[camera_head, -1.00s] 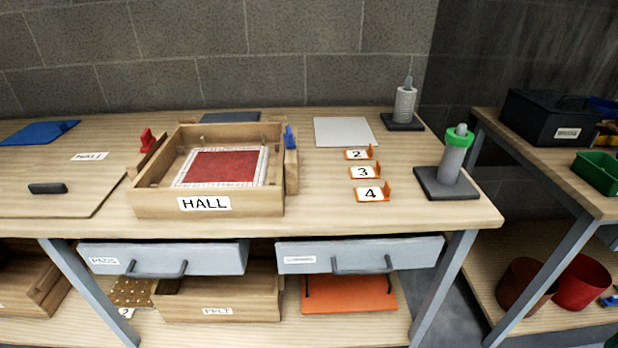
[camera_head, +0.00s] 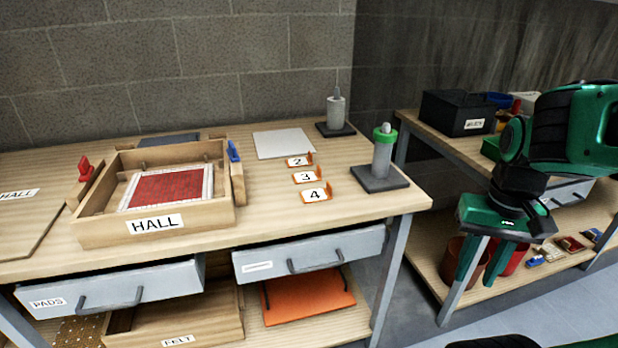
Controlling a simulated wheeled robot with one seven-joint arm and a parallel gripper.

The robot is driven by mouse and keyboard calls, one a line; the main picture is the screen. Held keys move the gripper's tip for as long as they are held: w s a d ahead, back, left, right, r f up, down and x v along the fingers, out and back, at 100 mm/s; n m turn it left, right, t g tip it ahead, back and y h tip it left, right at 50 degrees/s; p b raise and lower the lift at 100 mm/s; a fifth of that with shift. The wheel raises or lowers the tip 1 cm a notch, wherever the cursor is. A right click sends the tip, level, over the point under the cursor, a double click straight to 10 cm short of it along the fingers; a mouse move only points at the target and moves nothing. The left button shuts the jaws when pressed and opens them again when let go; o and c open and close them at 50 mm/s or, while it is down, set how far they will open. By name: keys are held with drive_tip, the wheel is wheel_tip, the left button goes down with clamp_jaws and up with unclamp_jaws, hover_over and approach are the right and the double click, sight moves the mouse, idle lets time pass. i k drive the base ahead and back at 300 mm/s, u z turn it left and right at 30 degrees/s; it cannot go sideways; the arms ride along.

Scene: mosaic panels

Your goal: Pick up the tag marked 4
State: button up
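The tag marked 4 (camera_head: 314,196) lies on the wooden table near its front right part. It is a white label on an orange holder with a small upright tab at its right end. The tag marked 3 (camera_head: 307,177) and the tag marked 2 (camera_head: 299,161) lie behind it in a row. My gripper (camera_head: 480,278) hangs fingers down at the right, beyond the table's right edge and well apart from the tags. Its two green fingers are spread with nothing seen between them.
A green-ringed post on a dark base (camera_head: 380,178) stands right of the tags, and a grey post (camera_head: 335,117) stands behind. The wooden HALL box (camera_head: 110,232) is to the left. A white plate (camera_head: 284,144) lies behind the tags. Table in front of the tags is clear.

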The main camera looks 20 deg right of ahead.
sight(315, 195)
drive_tip(key=u, duration=0.1)
drive_tip(key=i, duration=1)
drive_tip(key=z, duration=0.1)
